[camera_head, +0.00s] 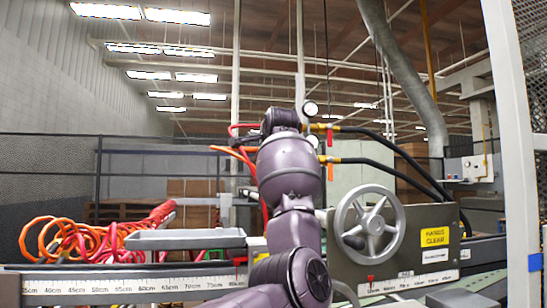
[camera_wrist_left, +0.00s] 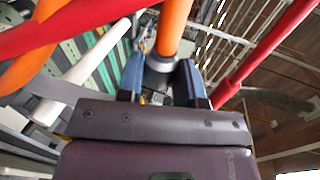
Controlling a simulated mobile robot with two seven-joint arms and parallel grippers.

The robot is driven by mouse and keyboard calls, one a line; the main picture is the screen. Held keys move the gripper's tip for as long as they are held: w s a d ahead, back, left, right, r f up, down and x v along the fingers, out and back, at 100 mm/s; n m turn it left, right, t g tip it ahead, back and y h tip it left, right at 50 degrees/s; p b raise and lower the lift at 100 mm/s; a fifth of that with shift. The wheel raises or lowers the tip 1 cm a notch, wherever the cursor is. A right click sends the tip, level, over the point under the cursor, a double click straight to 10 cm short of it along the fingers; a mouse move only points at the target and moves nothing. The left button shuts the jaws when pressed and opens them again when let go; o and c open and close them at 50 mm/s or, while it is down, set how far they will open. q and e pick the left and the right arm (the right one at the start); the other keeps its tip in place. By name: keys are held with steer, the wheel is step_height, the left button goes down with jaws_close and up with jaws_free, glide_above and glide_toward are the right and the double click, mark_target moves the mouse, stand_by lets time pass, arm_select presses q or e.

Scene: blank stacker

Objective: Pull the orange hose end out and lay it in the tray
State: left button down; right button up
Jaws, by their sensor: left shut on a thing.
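My left gripper (camera_wrist_left: 161,82) has its two blue fingers closed on the grey collar (camera_wrist_left: 160,63) at the end of the orange hose (camera_wrist_left: 173,25). In the head view, the orange hose (camera_head: 236,153) runs to the far side of my left wrist. The wrist hides the fingers and the hose end there, so I cannot tell whether the end is still seated in a port. A grey tray (camera_head: 186,241) stands left of my arm, lower than the gripper. My right gripper is not in view.
A red hose (camera_wrist_left: 265,55) passes close to the gripper. A ruler rail (camera_head: 120,285) crosses the front.

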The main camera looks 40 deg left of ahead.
arm_select(q)
steer(key=s+a+f+n+g+h+p, duration=0.1)
steer(key=s+a+g, duration=0.1)
steer(key=s+a, duration=0.3)
steer(key=s+a+f+n+g, duration=0.1)
steer(key=s+a+n+g, duration=0.2)
steer(key=s, duration=0.5)
steer(key=s+f+m+h, duration=0.1)
steer(key=s+f, duration=0.2)
steer(key=s+f+m+h, duration=0.1)
steer(key=s+f+h, duration=0.1)
steer(key=s+f, duration=0.2)
steer(key=s+f+m+h, duration=0.1)
steer(key=s+f, duration=0.3)
steer(key=shift+d+f+h+p, duration=0.25)
steer(key=shift+d+h+p, duration=0.05)
steer(key=shift+p, duration=0.1)
steer(key=shift+d+f+m+g+h, duration=0.1)
steer(key=shift+d+m+g+h, duration=0.25)
steer(key=shift+m+h, duration=0.2)
steer(key=shift+f+h, duration=0.1)
steer(key=shift+h, duration=0.15)
steer(key=shift+f, duration=2.9)
